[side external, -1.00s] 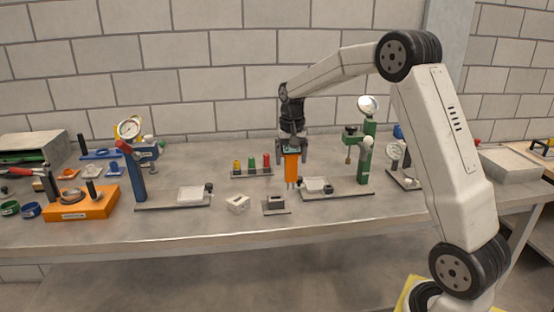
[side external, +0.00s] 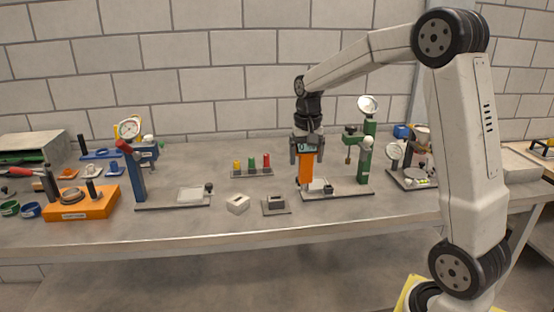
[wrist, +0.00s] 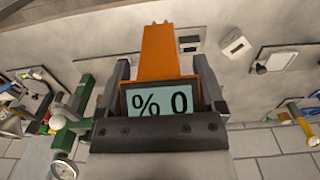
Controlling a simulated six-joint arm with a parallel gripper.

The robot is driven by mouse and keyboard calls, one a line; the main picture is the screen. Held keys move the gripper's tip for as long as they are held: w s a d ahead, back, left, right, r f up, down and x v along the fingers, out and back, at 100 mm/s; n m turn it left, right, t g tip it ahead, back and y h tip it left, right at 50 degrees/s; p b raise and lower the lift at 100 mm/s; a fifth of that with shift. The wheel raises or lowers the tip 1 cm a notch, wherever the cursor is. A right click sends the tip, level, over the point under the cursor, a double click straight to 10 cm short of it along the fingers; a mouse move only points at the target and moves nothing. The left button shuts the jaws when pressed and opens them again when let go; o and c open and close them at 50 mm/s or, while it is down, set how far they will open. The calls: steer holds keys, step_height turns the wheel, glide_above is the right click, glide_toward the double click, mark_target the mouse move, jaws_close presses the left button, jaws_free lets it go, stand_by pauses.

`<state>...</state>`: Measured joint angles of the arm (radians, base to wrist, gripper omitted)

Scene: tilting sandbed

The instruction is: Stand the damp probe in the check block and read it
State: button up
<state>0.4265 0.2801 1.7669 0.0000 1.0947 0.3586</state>
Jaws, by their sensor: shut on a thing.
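A small white block (side external: 237,204) with dark marks on top stands on the bench to the left. Beside it is a dark block on a grey plate (side external: 276,206). I cannot tell for certain which is the check block.
A green dial stand (side external: 367,150) with a base plate is close behind and right of the probe. A blue dial stand (side external: 137,172) is at the left. A rack of coloured pegs (side external: 252,171) stands behind the blocks. Bench around the blocks is clear.

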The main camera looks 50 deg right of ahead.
steer(key=shift+w, duration=0.15)
steer(key=w+a+f+n, duration=0.1)
steer(key=w+n, duration=0.3)
steer(key=w, duration=0.7)
steer(key=w+a+f+n, duration=0.2)
steer(key=w+n, duration=0.3)
steer(key=w, duration=0.6)
steer(key=shift+f, duration=0.9)
steer(key=shift+w, duration=0.1)
steer(key=shift+f, duration=0.15)
steer(key=shift+f, duration=2.05)
steer(key=shift+f, duration=1.9)
stand_by(0.6)
